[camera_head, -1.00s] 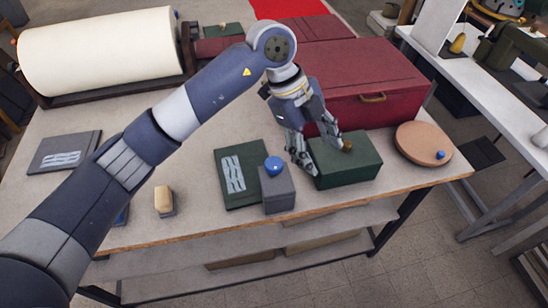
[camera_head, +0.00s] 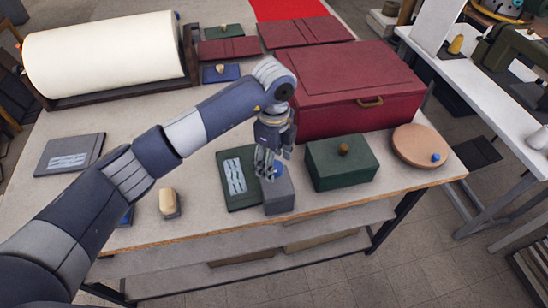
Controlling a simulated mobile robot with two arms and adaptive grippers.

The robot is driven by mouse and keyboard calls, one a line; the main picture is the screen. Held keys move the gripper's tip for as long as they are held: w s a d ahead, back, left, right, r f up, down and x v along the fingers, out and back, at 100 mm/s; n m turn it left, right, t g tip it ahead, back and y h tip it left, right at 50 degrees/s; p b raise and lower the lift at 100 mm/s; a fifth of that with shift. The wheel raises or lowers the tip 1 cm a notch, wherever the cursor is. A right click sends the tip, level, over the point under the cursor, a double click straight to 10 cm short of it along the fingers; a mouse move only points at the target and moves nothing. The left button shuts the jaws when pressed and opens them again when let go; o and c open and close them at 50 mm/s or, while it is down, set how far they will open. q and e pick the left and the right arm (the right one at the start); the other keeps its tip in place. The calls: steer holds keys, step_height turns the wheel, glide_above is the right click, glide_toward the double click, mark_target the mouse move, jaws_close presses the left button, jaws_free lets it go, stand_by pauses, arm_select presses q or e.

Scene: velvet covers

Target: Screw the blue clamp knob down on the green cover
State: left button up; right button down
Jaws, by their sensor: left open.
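The green cover (camera_head: 231,197) lies flat near the front of the table, with a pale grey pattern on it. A grey block (camera_head: 280,197) stands at its right edge, and the blue clamp knob (camera_head: 279,169) sits on top of the block. My left gripper (camera_head: 268,173) is open and points down at the knob. Its fingers hide part of the knob, and I cannot tell whether they touch it. My right gripper is not in view.
A dark green box (camera_head: 326,178) with a brass knob stands close on the right. A big red box (camera_head: 350,100) is behind it. A round wooden disc (camera_head: 418,150) with a blue knob is farther right. A small tan-topped block (camera_head: 168,200) stands left.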

arm_select(q)
steer(key=shift+f, duration=0.6)
steer(key=c, duration=1.1)
steer(key=shift+o, duration=0.2)
